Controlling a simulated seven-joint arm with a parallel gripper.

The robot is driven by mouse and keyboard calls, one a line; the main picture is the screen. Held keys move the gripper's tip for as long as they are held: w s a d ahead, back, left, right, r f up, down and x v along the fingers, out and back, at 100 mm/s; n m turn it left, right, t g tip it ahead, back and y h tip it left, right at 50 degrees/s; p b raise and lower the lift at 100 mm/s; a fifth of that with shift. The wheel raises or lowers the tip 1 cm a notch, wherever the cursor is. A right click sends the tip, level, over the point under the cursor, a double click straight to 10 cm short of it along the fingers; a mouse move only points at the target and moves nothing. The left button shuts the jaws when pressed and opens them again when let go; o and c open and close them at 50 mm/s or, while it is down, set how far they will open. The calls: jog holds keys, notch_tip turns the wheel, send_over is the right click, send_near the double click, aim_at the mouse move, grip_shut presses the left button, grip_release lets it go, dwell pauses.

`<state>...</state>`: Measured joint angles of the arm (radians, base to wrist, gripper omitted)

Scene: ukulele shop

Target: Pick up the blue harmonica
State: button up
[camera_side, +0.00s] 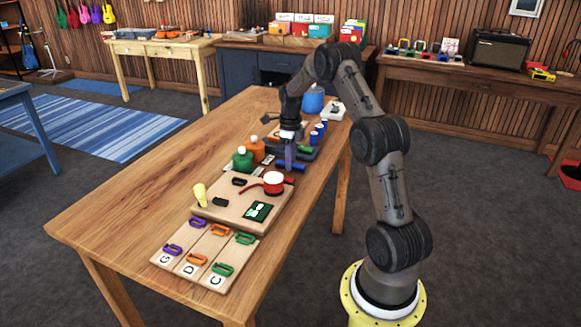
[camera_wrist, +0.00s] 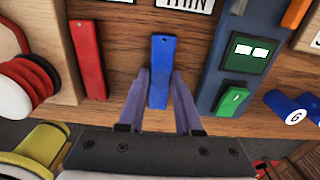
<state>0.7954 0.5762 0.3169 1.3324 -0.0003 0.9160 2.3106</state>
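The blue harmonica (camera_wrist: 160,60) is a plain narrow blue bar lying on the wooden table in the wrist view. In the side view its blue end (camera_side: 297,167) shows beside my fingers, which hide part of it. My gripper (camera_wrist: 161,72) is low over the table with its two purple-grey fingers on either side of the bar. A thin gap seems to remain between the fingers and the bar, so the gripper looks open. In the side view my gripper (camera_side: 290,165) points straight down.
A red bar (camera_wrist: 88,60) lies left of the blue one. A dark blue-grey block (camera_wrist: 232,65) with a green piece stands close on the right. Green (camera_side: 242,161) and orange (camera_side: 256,149) bottles stand near my gripper. A wooden board (camera_side: 226,211) with small items lies nearer the camera.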

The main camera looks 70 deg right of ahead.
grip_shut()
jog(key=shift+r, duration=0.1)
